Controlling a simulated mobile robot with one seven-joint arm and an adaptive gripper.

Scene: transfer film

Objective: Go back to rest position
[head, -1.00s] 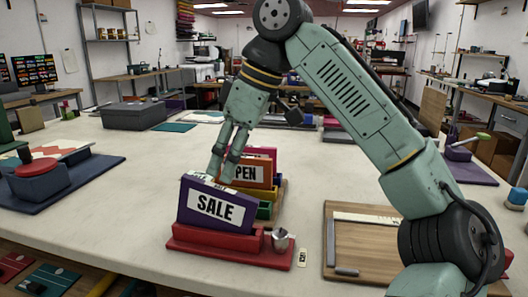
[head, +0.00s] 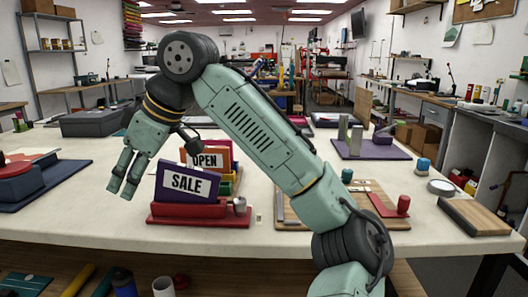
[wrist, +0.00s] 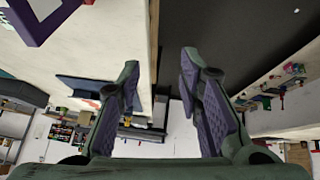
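My gripper (head: 124,188) hangs in the air left of the purple SALE sign in the head view, apart from it. In the wrist view the two fingers of my gripper (wrist: 160,85) are spread wide with nothing between them. The purple SALE sign (head: 187,184) stands tilted in a red holder (head: 200,211) near the front edge of the table. Part of the purple sign (wrist: 40,22) also shows at the upper left of the wrist view. My arm arches over the table from the lower right.
An orange OPEN sign (head: 206,159) stands behind the SALE sign. A wooden board (head: 290,208) lies to the right. A blue mat (head: 55,182) with a red-topped block is at the left, and a grey box (head: 95,122) is behind. The table front left of the red holder is clear.

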